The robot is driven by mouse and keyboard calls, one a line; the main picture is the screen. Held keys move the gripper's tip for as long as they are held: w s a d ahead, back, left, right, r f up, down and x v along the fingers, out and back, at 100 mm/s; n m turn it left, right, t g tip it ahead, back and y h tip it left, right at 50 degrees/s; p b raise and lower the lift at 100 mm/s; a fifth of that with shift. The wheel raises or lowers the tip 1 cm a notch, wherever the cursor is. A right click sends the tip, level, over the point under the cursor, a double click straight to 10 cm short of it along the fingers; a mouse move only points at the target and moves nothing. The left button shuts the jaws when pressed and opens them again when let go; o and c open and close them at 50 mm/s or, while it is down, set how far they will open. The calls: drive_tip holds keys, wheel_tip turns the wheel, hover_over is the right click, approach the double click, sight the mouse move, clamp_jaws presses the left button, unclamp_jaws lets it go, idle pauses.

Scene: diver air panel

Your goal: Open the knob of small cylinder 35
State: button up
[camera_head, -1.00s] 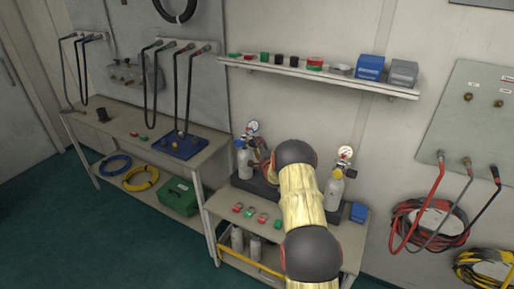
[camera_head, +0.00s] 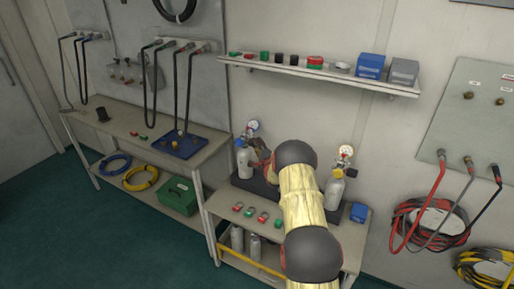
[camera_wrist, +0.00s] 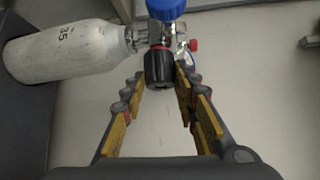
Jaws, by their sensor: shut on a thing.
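Small cylinder 35 (camera_wrist: 68,52) is white with a rounded shoulder, and its number shows in the wrist view. It appears to be the left of two small cylinders in the head view (camera_head: 243,162). Its metal valve carries a black knob (camera_wrist: 159,68) with a red ring. My gripper (camera_wrist: 160,80) is shut on the black knob, one finger on each side. In the head view my arm hides most of the gripper. The knob's turn position cannot be told.
A second small cylinder (camera_head: 334,192) with a gauge stands to the right in the same dark stand. Several red and green small parts and a blue box (camera_head: 358,212) lie on the bench (camera_head: 225,217). A wall shelf (camera_head: 300,72) hangs above.

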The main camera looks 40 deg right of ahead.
drive_tip(key=shift+w+d+f+n+t+y+b, duration=0.1)
drive_tip(key=shift+f+n+t+y+b, duration=0.15)
drive_tip(key=shift+n+t+b, duration=1.4)
drive_tip(key=shift+s+d+f+n+t+y+b, duration=0.25)
drive_tip(key=shift+n+t+b, duration=0.65)
drive_tip(key=shift+n+b, duration=1.4)
drive_tip(key=shift+w+a+f+n+t+y+b, duration=0.15)
drive_tip(key=shift+w+n+t+y+b, duration=0.2)
drive_tip(key=shift+n+t+b, duration=1.6)
drive_tip(key=shift+s+m+g+y+b, duration=0.1)
drive_tip(key=shift+m+g+y+b, duration=0.15)
drive_tip(key=shift+m+g+b, duration=0.35)
drive_tip(key=o, duration=1.1)
drive_tip(key=shift+r, duration=0.1)
drive_tip(key=shift+c, duration=0.2)
drive_tip(key=shift+o, duration=0.5)
drive_tip(key=v, duration=1.2)
